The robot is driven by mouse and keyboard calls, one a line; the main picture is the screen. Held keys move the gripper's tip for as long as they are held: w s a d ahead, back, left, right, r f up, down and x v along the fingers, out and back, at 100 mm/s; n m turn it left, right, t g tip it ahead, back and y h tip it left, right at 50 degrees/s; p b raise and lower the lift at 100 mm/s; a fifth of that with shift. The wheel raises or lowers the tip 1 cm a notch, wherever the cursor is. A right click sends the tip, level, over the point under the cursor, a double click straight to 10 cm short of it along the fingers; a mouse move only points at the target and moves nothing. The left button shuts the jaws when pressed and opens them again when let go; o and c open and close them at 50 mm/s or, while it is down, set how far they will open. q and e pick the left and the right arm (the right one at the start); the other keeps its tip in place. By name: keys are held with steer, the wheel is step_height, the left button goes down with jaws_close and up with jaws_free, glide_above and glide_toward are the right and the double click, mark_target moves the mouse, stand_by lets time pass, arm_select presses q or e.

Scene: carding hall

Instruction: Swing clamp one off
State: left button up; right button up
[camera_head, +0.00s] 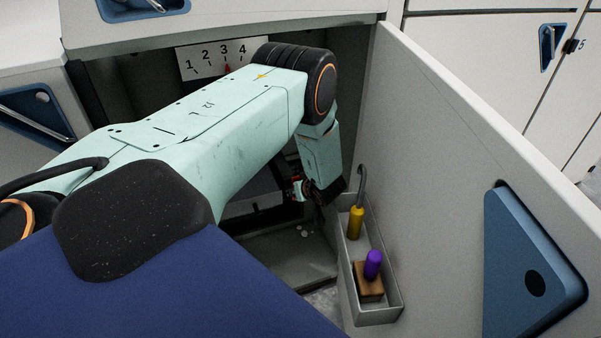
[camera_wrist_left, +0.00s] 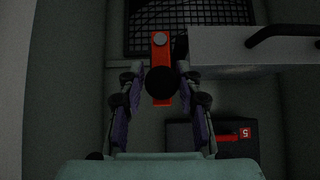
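A red clamp arm (camera_wrist_left: 161,40) with a grey bolt at its top and a round black knob (camera_wrist_left: 160,83) stands upright in the left wrist view. No number shows on it. My left gripper (camera_wrist_left: 160,72) has a fingertip on each side of the knob, very close to it. I cannot tell whether the fingers touch it. In the head view my left arm reaches down into the open cabinet, and its gripper is mostly hidden in shadow. A small red part (camera_head: 298,188) shows beside my wrist there. My right gripper is in neither view.
The open door (camera_head: 430,150) bounds the right side, with a grey tray (camera_head: 348,285) holding a yellow-handled hook (camera_head: 355,222) and a purple-knobbed wooden block (camera_head: 368,284). A 1-4 scale (camera_head: 205,58) is behind my arm. A dark box marked 5 (camera_wrist_left: 190,135) sits low right.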

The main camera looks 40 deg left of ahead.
arm_select(q)
steer(key=o, duration=0.3)
step_height(320, 180, up, 10)
stand_by(0.7)
stand_by(0.5)
